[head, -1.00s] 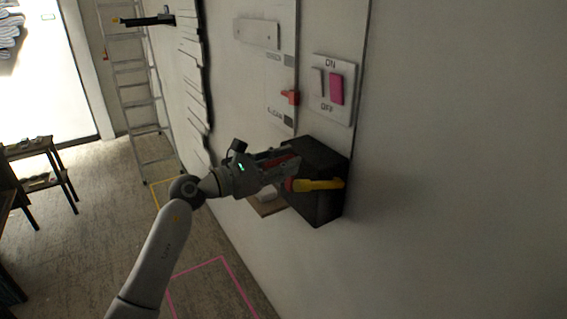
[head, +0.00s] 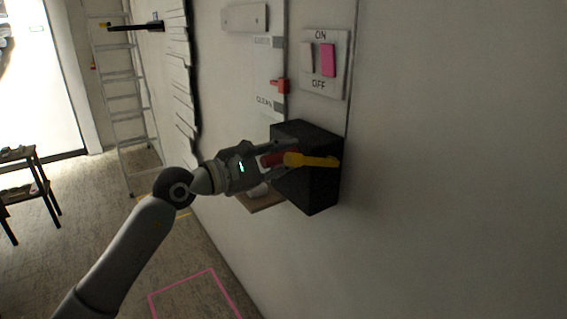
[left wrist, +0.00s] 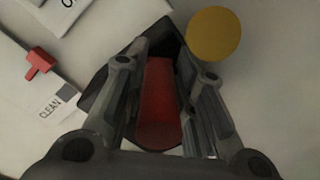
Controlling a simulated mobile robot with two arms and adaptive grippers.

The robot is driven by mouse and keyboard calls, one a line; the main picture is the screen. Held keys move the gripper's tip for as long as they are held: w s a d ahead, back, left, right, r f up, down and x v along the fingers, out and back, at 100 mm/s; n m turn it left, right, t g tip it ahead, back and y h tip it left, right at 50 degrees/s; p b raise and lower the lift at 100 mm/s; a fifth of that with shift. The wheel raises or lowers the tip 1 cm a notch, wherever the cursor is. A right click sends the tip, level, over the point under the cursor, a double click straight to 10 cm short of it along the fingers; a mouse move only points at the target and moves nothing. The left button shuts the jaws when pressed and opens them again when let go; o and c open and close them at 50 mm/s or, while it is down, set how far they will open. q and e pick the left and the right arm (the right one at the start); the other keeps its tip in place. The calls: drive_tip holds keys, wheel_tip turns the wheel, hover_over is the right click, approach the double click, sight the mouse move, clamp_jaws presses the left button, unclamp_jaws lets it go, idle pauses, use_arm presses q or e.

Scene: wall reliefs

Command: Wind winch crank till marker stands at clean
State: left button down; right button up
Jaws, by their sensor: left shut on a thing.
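The winch is a black box (head: 308,185) on the wall with a yellow crank arm (head: 312,160) on its face. The crank's red handle (head: 271,159) sits between the fingers of my left gripper (head: 276,157), which is shut on it. In the left wrist view the red handle (left wrist: 158,105) lies lengthwise between both fingers, with a round yellow crank end (left wrist: 214,33) beside it. The red marker (head: 281,86) stands on the white strip above the box, a little above the CLEAN label (head: 265,103). The marker (left wrist: 40,60) also shows apart from CLEAN in the left wrist view. My right gripper is out of view.
An ON/OFF switch plate (head: 325,63) with a pink rocker is on the wall above the box. A small wooden shelf (head: 260,203) is below the gripper. A ladder (head: 125,100) leans at the back. Pink tape (head: 180,283) marks the floor.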

use_arm(q)
drive_tip(key=shift+w+a+r, duration=0.1)
drive_tip(key=shift+a+r, duration=0.15)
drive_tip(key=shift+r, duration=0.15)
drive_tip(key=c, duration=1.5)
unclamp_jaws()
drive_tip(key=shift+o, duration=1.2)
drive_tip(key=shift+f, duration=0.25)
drive_tip(key=v, duration=1.2)
drive_tip(key=shift+c, duration=0.2)
